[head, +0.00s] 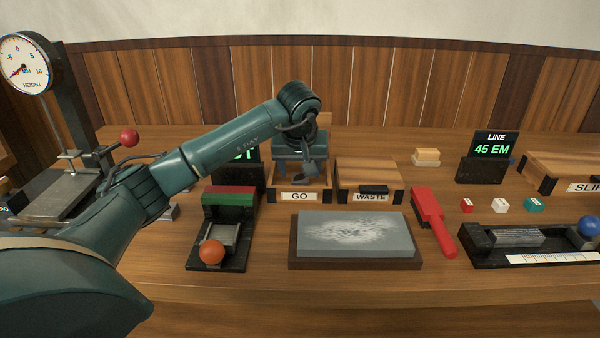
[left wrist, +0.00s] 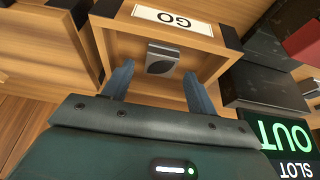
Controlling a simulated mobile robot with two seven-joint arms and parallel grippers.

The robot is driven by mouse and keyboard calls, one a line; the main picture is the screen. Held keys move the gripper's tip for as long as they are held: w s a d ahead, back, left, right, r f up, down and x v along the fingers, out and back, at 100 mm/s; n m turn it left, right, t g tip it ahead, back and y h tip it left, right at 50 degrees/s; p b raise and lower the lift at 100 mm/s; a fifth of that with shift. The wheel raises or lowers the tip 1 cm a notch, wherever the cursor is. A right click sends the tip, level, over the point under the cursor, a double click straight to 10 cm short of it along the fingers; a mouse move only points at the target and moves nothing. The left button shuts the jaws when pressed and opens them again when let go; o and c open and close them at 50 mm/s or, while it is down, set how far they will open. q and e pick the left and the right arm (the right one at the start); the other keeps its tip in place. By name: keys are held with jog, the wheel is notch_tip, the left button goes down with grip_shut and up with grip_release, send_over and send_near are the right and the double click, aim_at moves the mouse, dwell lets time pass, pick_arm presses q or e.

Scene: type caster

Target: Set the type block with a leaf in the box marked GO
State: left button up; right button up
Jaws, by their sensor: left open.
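The box marked GO (head: 299,196) stands open-topped at the middle of the bench, and it also shows in the left wrist view (left wrist: 207,55). A small grey type block (left wrist: 163,58) sits inside it, apart from the walls. A dark leaf-like shape shows on its face. My left gripper (head: 308,174) is over the GO box, pointing down. In the left wrist view its two fingers (left wrist: 158,88) are spread apart, with the block just beyond the gap between them. In the head view the block is hidden by the gripper and box front. My right gripper is out of view.
The WASTE box (head: 369,179) stands close to the right of GO. In front lie a grey stone slab (head: 356,234), a red-handled tool (head: 432,218) and a black fixture with an orange ball (head: 211,251). A dial height gauge (head: 24,64) stands far left. Bench front is clear.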

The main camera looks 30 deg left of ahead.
pick_arm(q)
jog(key=v, duration=1)
jog(key=shift+p, duration=0.3)
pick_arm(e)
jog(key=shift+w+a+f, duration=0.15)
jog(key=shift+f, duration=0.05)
pick_arm(q)
jog(key=shift+r, duration=0.15)
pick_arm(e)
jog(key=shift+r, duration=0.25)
